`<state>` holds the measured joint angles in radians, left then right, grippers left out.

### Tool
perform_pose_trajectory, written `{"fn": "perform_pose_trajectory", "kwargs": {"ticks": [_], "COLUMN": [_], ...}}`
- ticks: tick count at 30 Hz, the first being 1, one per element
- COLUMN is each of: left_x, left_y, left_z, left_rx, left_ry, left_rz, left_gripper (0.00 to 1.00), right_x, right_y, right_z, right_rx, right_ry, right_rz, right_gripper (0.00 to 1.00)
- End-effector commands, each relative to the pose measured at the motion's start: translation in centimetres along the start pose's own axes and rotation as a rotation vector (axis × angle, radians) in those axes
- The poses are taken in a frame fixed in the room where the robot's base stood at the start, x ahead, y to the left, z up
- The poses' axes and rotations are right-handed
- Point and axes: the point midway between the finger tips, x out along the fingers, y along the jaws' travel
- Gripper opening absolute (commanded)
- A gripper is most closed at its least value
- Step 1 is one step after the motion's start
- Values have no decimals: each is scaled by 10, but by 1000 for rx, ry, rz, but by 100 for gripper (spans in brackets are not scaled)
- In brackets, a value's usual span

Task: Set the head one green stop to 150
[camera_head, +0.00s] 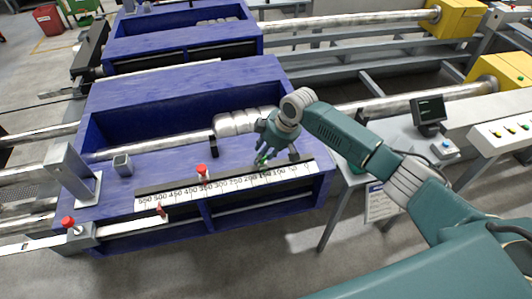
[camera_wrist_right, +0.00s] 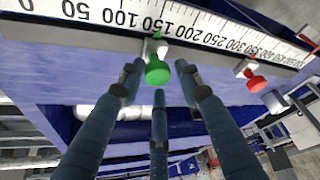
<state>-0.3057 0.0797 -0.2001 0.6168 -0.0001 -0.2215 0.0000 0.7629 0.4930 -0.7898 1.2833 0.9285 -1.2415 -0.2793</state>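The green stop is a round green knob (camera_wrist_right: 157,71) on a small metal bracket, on the rail along the white number scale (camera_wrist_right: 215,39). In the right wrist view its bracket stands close to the 150 mark; the exact reading is hard to tell. In the head view the green stop (camera_head: 262,160) shows partly under my right gripper (camera_head: 268,155). In the wrist view my right gripper (camera_wrist_right: 157,78) has its three dark fingers spread around the knob, with visible gaps at the sides. My left gripper is not in view.
A red stop (camera_head: 202,171) sits on the same rail at higher numbers; it also shows in the wrist view (camera_wrist_right: 254,81). Another red knob (camera_head: 161,209) is in front of the scale. Blue table (camera_head: 180,75) panels lie behind, and a small monitor (camera_head: 429,110) stands right.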

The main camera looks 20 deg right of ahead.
Motion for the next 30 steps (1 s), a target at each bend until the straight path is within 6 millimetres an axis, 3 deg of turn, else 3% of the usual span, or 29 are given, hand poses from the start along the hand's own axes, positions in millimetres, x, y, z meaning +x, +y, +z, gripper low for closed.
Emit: {"fn": "perform_pose_trajectory", "kwargs": {"ticks": [13, 24, 30], "left_x": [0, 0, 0], "left_y": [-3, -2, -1], "left_z": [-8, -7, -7], "left_rx": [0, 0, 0], "left_ry": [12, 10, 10], "left_rz": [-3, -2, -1], "left_gripper": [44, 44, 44], "right_x": [-8, -81, -111], "right_y": [0, 0, -1], "right_z": [-1, -3, -4], "right_rx": [-3, -5, -4], "right_ry": [1, 4, 4], "right_rz": [0, 2, 1], "right_gripper": [44, 44, 44]}}
